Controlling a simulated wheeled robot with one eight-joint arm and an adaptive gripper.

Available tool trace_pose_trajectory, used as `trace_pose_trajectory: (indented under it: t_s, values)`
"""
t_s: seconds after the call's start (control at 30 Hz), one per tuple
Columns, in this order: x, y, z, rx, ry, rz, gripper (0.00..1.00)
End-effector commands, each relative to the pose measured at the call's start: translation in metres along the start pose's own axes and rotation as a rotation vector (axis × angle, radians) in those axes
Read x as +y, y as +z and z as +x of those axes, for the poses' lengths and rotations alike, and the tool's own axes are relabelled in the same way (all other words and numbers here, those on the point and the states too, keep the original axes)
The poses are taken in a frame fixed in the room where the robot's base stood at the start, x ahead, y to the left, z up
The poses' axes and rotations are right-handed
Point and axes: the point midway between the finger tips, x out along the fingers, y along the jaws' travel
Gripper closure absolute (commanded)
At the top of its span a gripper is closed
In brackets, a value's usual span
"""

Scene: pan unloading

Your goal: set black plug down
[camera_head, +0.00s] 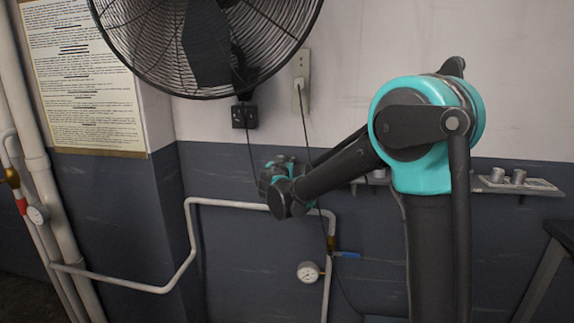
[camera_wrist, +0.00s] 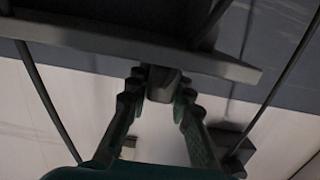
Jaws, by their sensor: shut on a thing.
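The black plug (camera_wrist: 162,84) shows in the wrist view as a small dark grey block between the fingertips of my gripper (camera_wrist: 160,88). My gripper is shut on it. It is held close to the edge of a grey shelf-like bar (camera_wrist: 105,40); I cannot tell whether they touch. In the head view my gripper (camera_head: 275,172) is in front of the dark lower wall, below the fan and left of the wall shelf (camera_head: 545,190). The plug cannot be made out there.
A black fan (camera_head: 205,45) hangs on the wall, with a black box (camera_head: 244,117) below it. A pale socket plate (camera_head: 302,67) has a cord hanging down. White pipes (camera_head: 240,205) with a gauge (camera_head: 308,272) and blue valve handle (camera_head: 347,254) run under my gripper.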

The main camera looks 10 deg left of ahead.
Motion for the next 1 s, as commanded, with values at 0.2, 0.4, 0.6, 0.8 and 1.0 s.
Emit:
trace_pose_trajectory:
  t_s: [0.2, 0.4, 0.6, 0.8, 1.0]
  values:
    - [0.000, 0.007, 0.000, -0.001, 0.000, 0.001, 1.00]
    - [0.000, 0.007, 0.000, -0.001, 0.000, 0.001, 0.64]
    - [0.000, 0.007, 0.001, 0.000, 0.000, 0.000, 0.58]
    - [0.000, 0.006, -0.003, 0.000, -0.001, 0.000, 0.58]
    - [-0.001, 0.006, -0.030, 0.000, -0.003, -0.001, 0.58]
